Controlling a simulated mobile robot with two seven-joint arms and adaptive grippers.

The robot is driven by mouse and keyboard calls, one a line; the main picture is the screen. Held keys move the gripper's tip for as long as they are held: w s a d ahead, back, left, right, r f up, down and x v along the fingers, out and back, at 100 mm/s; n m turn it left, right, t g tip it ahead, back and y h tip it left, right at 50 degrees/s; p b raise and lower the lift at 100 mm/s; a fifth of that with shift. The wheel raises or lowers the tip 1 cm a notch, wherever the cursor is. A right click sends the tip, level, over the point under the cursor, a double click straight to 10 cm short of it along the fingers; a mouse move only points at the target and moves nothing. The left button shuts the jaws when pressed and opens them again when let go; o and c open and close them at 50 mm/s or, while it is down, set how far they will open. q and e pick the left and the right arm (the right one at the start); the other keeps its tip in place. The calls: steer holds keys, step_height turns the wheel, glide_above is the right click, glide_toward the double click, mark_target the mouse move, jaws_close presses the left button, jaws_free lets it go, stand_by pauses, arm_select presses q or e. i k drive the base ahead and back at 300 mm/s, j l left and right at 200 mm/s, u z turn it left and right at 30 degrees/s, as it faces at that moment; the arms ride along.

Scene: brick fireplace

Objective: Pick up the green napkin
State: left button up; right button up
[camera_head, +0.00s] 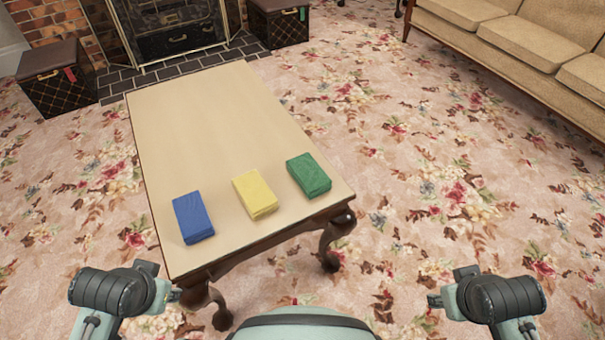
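The green napkin (309,175) is a folded block lying near the front right corner of the wooden table (200,120). A yellow napkin (255,194) lies to its left, and a blue napkin (193,217) lies further left. The three are apart from each other. My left gripper (177,296) is low at the left, in front of the table's front edge and away from the napkins. My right gripper (433,300) is low at the right, over the carpet side and well away from the green napkin. Both grippers are small in view, and their finger openings are unclear.
The table's far half is bare. A brick fireplace (48,30) with a metal screen stands behind it, with dark boxes (57,88) and (278,25) beside the hearth. A beige sofa (520,40) is at upper right. Floral carpet (430,190) right of the table is open.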

mark_target(314, 183)
steer(key=i+l+u, duration=0.15)
steer(key=l+u, duration=0.15)
steer(key=u, duration=0.15)
steer(key=i+l+u, duration=0.1)
steer(key=l+u, duration=0.25)
steer(key=u, duration=0.15)
